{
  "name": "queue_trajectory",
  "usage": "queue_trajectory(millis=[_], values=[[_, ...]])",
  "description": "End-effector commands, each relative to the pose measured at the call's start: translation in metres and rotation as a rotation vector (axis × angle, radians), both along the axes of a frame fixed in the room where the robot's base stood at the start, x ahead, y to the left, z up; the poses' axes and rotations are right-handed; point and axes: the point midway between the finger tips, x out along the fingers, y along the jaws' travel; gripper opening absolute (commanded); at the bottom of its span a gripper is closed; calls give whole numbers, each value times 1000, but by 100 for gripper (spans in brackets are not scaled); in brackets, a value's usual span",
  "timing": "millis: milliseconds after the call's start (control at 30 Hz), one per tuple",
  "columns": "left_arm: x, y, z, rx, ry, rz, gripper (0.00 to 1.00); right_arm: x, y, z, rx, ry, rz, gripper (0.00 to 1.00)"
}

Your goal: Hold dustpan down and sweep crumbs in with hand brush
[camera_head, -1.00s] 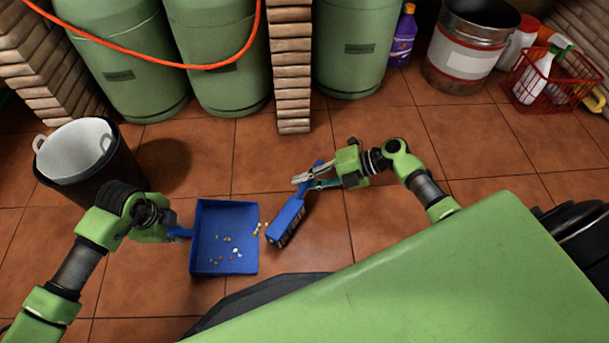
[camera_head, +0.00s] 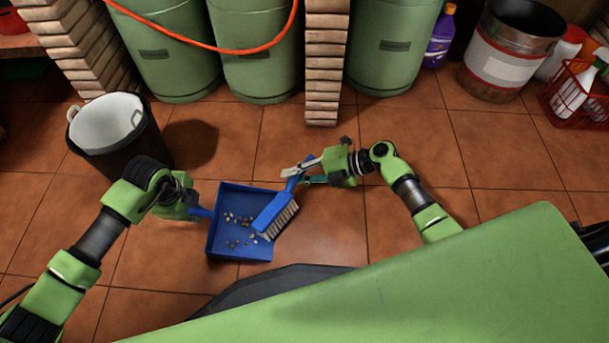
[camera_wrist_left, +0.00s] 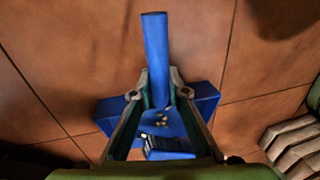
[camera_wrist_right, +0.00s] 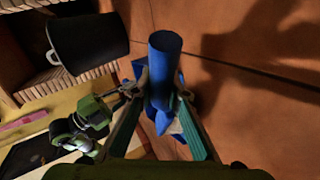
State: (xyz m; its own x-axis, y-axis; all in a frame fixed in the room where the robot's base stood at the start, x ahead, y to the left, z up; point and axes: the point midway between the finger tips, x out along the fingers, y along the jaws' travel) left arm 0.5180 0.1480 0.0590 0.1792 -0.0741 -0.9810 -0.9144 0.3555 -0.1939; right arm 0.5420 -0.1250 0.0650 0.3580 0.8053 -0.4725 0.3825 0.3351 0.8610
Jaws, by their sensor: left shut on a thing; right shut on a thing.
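The blue dustpan (camera_head: 228,248) lies on the tiled floor with several crumbs (camera_head: 238,219) on it. My left gripper (camera_head: 197,208) is shut on the dustpan's handle, which also shows in the left wrist view (camera_wrist_left: 155,50). The blue hand brush (camera_head: 268,212) is tilted, its pale bristles (camera_head: 281,222) at the right open side of the pan and its head over the pan's edge. My right gripper (camera_head: 300,177) is shut on the brush's handle, seen close in the right wrist view (camera_wrist_right: 164,75). I see no crumbs on the floor beside the pan.
A black bin (camera_head: 150,140) with a white liner stands behind the left arm. Green gas cylinders (camera_head: 262,75) and a brick pillar (camera_head: 322,90) line the back. A metal bucket (camera_head: 487,85), a purple bottle (camera_head: 440,40) and a red basket (camera_head: 580,108) stand at back right. Floor right of the brush is clear.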

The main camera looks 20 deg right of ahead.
Motion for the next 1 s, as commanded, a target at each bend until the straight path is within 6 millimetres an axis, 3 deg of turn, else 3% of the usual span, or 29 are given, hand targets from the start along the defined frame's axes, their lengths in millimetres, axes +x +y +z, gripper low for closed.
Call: queue_trajectory(millis=[233,700,1000], values=[[1,1,1,1,-2,1,0,9,24,1,1,0,0,0],[1,1,1,2,-2,2,0,0,-3,37,-2,-1,-2,0],[1,2,1,2,-2,2,0,-3,-9,47,-2,0,-2,0]])
